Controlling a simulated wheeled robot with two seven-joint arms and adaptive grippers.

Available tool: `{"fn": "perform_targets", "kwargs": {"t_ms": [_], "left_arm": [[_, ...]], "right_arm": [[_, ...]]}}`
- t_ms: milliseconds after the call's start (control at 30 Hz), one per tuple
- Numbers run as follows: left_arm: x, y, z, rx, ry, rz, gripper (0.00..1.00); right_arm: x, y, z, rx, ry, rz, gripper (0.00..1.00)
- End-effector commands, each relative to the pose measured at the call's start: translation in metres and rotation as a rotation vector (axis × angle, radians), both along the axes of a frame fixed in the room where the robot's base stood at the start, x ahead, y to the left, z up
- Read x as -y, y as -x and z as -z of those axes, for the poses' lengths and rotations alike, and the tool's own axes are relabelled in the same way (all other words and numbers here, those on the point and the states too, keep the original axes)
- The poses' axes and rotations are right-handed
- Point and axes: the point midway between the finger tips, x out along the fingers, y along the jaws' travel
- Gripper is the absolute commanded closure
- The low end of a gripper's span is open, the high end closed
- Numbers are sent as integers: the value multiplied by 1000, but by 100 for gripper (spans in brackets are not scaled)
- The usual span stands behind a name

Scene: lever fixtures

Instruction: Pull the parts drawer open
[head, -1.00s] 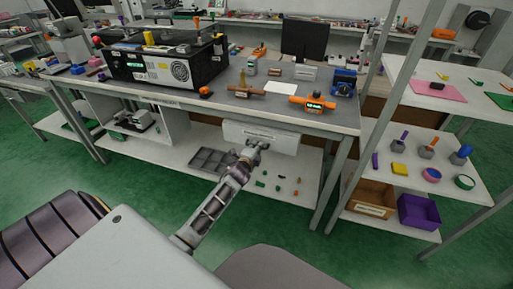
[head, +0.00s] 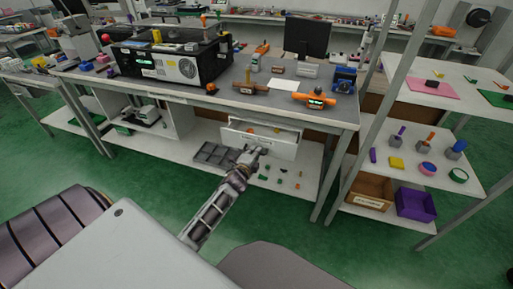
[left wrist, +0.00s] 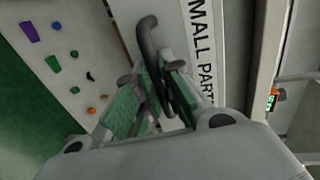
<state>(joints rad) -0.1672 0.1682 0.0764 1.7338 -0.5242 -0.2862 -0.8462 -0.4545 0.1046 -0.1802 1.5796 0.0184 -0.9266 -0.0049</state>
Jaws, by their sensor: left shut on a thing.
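The white parts drawer (head: 272,140) hangs under the workbench top and stands partly open, with a few small items visible inside. A dark curved handle (left wrist: 148,45) stands out from that front. My left gripper (head: 254,152) is at the drawer front, and in the left wrist view its green-padded fingers (left wrist: 155,100) are closed around the handle. My right gripper is not in view.
A grey divided tray (head: 216,154) and several small coloured parts (head: 282,174) lie on the lower shelf below the drawer. A bench leg (head: 333,172) stands to the right. Green floor is free in front.

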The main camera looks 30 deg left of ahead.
Motion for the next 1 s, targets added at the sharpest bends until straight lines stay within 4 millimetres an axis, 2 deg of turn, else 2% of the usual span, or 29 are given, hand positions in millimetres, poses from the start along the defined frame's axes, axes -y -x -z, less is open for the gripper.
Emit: {"fn": "perform_targets", "kwargs": {"t_ms": [300, 600, 800, 1000], "left_arm": [[9, 41, 0, -4, 1, -2, 100], [17, 76, 1, -4, 2, -2, 100], [21, 90, 0, -1, 1, -1, 100], [22, 95, 1, -2, 1, -1, 100]], "right_arm": [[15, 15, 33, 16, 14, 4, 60], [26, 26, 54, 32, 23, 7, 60], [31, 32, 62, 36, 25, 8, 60], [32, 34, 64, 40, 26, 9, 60]]}}
